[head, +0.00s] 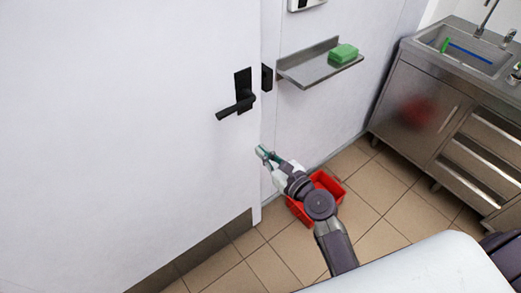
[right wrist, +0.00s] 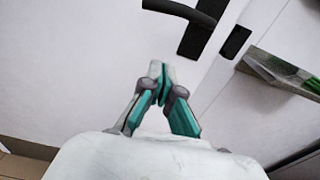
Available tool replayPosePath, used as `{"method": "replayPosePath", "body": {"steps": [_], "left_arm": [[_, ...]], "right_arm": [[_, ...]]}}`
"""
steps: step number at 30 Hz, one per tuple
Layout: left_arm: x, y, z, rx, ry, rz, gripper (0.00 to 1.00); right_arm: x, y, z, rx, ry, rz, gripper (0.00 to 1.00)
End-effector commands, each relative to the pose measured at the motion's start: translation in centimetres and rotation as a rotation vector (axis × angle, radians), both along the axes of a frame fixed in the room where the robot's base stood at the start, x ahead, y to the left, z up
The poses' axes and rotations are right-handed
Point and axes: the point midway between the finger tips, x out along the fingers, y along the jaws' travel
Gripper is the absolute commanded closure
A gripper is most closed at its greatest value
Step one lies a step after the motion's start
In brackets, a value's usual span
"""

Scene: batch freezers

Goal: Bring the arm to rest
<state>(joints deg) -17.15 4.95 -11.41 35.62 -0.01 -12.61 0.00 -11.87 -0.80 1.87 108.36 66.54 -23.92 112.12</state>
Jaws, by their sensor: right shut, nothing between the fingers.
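My right gripper (head: 263,153) is shut and empty in front of the white door (head: 130,120), below and to the right of the black door handle (head: 237,108) in the head view. In the right wrist view its teal fingertips (right wrist: 160,75) meet, with nothing between them. The black handle (right wrist: 180,12) shows above the fingertips there, apart from them. My right arm (head: 325,215) reaches out from the bottom of the head view. My left gripper is not in view.
A red crate (head: 300,212) stands on the tiled floor behind my right arm. A wall shelf (head: 305,72) holds a green block (head: 343,54). A steel sink counter (head: 425,110) stands at the right. Tiled floor (head: 370,175) is clear between crate and counter.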

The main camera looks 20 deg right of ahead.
Motion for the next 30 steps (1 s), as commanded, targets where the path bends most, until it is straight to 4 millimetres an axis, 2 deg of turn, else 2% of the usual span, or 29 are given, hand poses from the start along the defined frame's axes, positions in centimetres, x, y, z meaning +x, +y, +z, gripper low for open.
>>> {"method": "replayPosePath", "body": {"steps": [11,14,17,20,21,23,24,26,27,29,30], "left_arm": [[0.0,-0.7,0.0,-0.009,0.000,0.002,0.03],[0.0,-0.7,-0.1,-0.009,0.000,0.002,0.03],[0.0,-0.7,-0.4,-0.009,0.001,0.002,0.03],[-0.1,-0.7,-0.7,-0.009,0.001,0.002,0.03],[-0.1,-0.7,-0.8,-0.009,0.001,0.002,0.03],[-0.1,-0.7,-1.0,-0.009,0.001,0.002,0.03],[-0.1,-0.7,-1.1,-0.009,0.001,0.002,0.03],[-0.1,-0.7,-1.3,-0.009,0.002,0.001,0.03],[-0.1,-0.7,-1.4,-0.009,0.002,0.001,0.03],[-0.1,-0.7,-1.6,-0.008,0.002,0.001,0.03],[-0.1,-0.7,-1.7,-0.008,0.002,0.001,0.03]], "right_arm": [[0.0,0.0,-0.1,-0.004,0.001,0.000,1.00],[0.0,0.1,-1.8,-0.060,0.017,0.003,1.00],[-0.5,0.3,-6.4,-0.224,0.056,0.019,1.00],[-1.9,0.4,-13.3,-0.484,0.111,0.075,1.00],[-2.9,0.4,-16.3,-0.604,0.133,0.112,1.00],[-4.6,0.4,-20.7,-0.781,0.159,0.181,1.00],[-5.9,0.3,-23.5,-0.898,0.172,0.236,1.00],[-8.1,0.1,-27.6,-1.069,0.185,0.334,1.00],[-9.7,0.0,-30.2,-1.181,0.188,0.407,1.00],[-12.5,-0.4,-33.9,-1.343,0.186,0.530,1.00],[-14.5,-0.7,-36.2,-1.446,0.177,0.623,1.00]]}}
